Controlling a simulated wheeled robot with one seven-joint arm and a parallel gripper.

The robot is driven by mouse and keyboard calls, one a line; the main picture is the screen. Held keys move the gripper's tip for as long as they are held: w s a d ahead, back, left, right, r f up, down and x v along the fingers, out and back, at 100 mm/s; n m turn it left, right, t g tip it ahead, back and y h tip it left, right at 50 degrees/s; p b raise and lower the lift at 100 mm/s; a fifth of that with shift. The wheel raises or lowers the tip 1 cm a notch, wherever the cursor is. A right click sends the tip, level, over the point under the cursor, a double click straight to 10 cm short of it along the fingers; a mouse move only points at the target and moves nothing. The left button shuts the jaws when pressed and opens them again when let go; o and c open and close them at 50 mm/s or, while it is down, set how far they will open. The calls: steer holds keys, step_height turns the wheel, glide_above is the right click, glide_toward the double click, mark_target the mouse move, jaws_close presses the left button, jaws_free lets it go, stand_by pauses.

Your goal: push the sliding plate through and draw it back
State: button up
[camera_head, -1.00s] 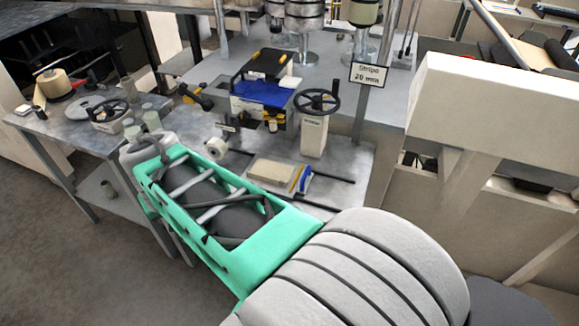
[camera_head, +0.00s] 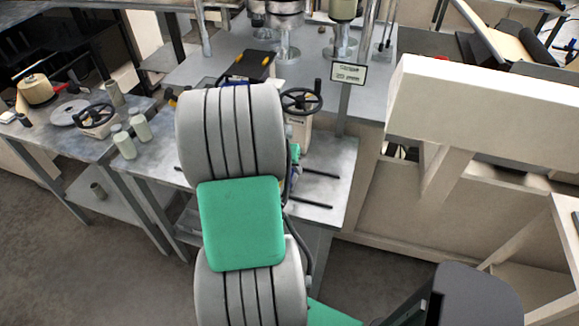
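Two dark rails show at the right of my arm: the back rail (camera_head: 321,172) and the front rail (camera_head: 312,203), both with bare ends over the bench top (camera_head: 335,160). The black handwheel (camera_head: 301,101) on its pale post stands just behind. A bit of green shows beside the post, likely part of my arm. My gripper is hidden behind the arm.
A sign (camera_head: 348,73) on a grey post stands behind the bench. A side table at left holds a second handwheel (camera_head: 94,117), a cream spool (camera_head: 36,88) and pale bottles (camera_head: 140,127). A large cream beam (camera_head: 480,110) fills the right. Grey floor is clear at lower left.

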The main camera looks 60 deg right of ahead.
jaws_close()
stand_by(0.3)
stand_by(1.1)
